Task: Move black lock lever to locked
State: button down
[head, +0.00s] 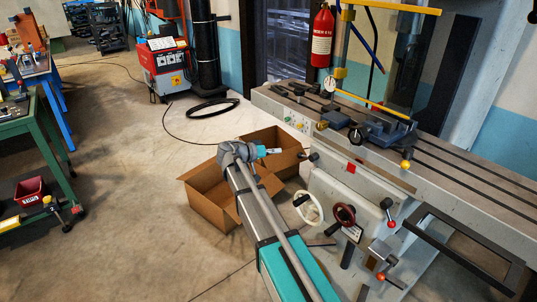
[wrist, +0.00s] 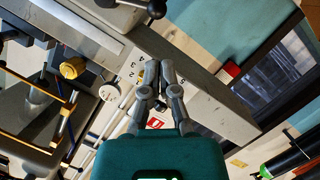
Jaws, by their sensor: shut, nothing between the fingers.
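A short lever with a black ball knob (head: 314,156) sticks out from the upper left of the grey milling machine in the head view. It looks like the black lock lever, though its set position cannot be told. In the wrist view a black knob on a metal arm (wrist: 156,9) shows at the top edge. My gripper (head: 277,151) is left of the lever in the head view, apart from it. In the wrist view its grey fingers (wrist: 160,70) are together and empty, pointing toward the machine, with the black knob beyond the tips.
The milling machine's long slotted table (head: 470,175) carries a vise (head: 392,131). Open cardboard boxes (head: 205,193) stand beneath my arm.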

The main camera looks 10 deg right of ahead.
jog(key=d+f+b, duration=0.3)
jog(key=d+f, duration=0.1)
jog(key=d, duration=0.3)
jog(key=shift+d+b, duration=0.15)
jog(key=shift+b, duration=0.2)
jog(key=shift+w+d+r, duration=0.1)
jog(key=shift+d, duration=0.05)
dwell(1.2)
jog(key=shift+r, duration=0.1)
jog(key=r+p+v, duration=0.2)
jog(key=p+v, duration=0.4)
jog(key=v, duration=0.7)
jog(key=shift+w+r, duration=0.25)
jog(key=shift+w, duration=0.05)
